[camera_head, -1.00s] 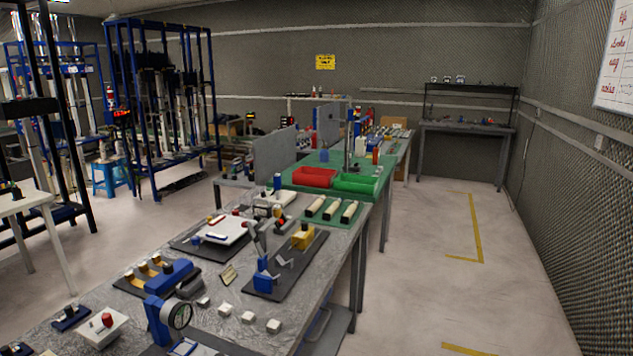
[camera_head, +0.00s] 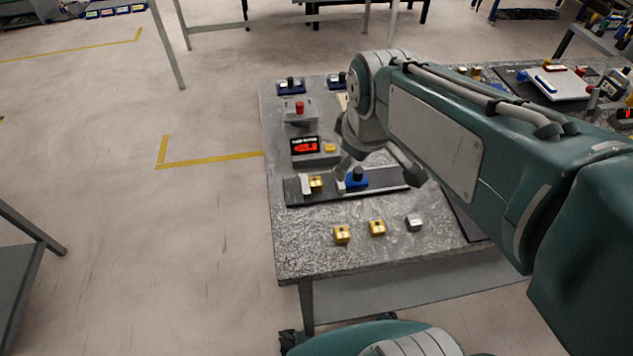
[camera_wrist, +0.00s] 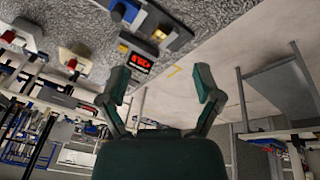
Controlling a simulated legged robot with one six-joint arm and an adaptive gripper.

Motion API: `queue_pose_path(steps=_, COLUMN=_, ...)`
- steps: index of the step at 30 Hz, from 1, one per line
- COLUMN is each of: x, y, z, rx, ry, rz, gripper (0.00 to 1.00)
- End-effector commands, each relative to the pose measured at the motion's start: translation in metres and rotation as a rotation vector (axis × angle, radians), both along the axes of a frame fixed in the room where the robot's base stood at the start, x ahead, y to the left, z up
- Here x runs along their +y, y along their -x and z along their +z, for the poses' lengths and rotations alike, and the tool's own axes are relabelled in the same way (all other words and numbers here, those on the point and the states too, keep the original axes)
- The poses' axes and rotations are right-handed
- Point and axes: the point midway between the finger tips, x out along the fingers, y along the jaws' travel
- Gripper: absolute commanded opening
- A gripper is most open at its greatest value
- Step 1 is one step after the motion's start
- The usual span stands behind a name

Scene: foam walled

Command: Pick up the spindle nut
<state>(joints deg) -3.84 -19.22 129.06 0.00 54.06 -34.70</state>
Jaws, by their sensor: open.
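I cannot tell for sure which part is the spindle nut. Small blocks lie near the front edge of the grey table (camera_head: 310,243) in the head view: one yellow block (camera_head: 341,233), a second yellow block (camera_head: 377,228) and a silver block (camera_head: 414,222). Behind them, a dark rail fixture (camera_head: 295,193) carries a yellow block (camera_head: 316,183) beside a white plate, and a blue part (camera_head: 357,178). My gripper (camera_wrist: 160,88) is open and empty in the wrist view, apart from the table parts. In the head view my arm reaches over the table and partly hides the fixture.
A display with red digits (camera_head: 305,145) stands behind the fixture; it also shows in the wrist view (camera_wrist: 138,63). A grey box with a red knob (camera_head: 299,110) and blue-based parts (camera_head: 290,86) stand farther back. Open floor with yellow lines (camera_head: 210,160) lies left of the table.

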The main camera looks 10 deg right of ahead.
Motion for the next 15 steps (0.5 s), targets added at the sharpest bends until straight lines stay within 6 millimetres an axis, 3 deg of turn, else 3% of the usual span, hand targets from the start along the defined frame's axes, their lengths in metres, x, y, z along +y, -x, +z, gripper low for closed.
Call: queue_pose_path(steps=15, x=0.034, y=-0.087, z=-0.061, rx=0.196, ry=0.124, rz=0.652, gripper=0.83)
